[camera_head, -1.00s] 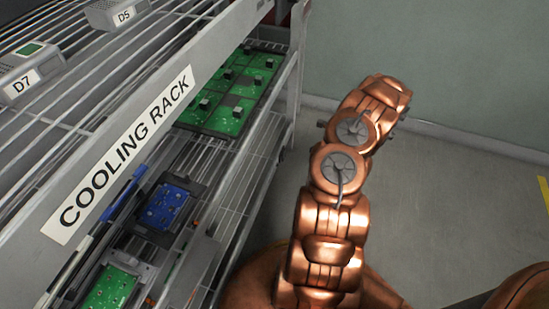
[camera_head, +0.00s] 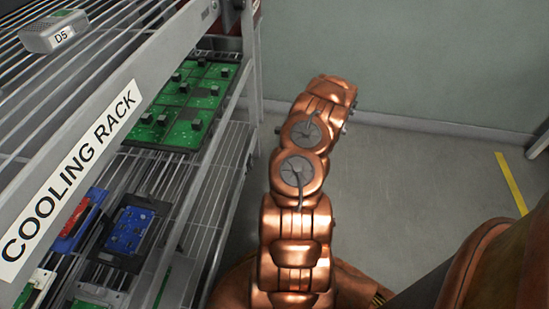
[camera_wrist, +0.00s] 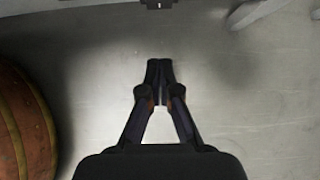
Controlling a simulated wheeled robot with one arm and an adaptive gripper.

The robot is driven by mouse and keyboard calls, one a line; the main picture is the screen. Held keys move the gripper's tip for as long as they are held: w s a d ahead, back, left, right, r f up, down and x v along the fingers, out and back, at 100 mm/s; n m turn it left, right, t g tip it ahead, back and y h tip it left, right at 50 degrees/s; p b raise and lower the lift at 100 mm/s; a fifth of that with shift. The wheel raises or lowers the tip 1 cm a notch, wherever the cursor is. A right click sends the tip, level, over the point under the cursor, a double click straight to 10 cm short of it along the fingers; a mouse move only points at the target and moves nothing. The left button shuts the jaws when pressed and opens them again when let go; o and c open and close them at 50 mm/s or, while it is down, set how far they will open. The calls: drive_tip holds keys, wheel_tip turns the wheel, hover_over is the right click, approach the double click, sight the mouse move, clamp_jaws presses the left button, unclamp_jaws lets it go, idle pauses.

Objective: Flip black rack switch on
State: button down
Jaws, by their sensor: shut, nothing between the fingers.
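My gripper (camera_wrist: 159,72) shows in the wrist view with its two dark fingers together at the tips and nothing between them. It points at bare grey floor. The head view shows my copper arm folded upright to the right of the rack, with the gripper hidden there. The grey metal rack (camera_head: 75,128) with a COOLING RACK label (camera_head: 68,182) stands at the left of the head view. I cannot make out a black switch in either view.
A small grey box marked D5 (camera_head: 54,33) is on the rack's top shelf. Green circuit boards (camera_head: 187,125) and a blue board (camera_head: 130,230) lie on lower shelves. Open floor (camera_head: 420,180) with a yellow stripe (camera_head: 511,183) lies right, before a plain wall (camera_head: 400,65).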

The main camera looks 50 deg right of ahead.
sight(252, 164)
drive_tip(key=w+a+f+b, duration=0.4)
drive_tip(key=w+f, duration=0.2)
drive_tip(key=w, duration=0.1)
drive_tip(key=shift+w+f, duration=0.35)
drive_tip(key=shift+w, duration=0.05)
drive_tip(key=shift+w+a, duration=0.1)
drive_tip(key=shift+w, duration=0.05)
drive_tip(key=shift+r, duration=0.1)
idle(0.4)
drive_tip(key=shift+w+r+p, duration=0.1)
drive_tip(key=shift+r+p, duration=0.65)
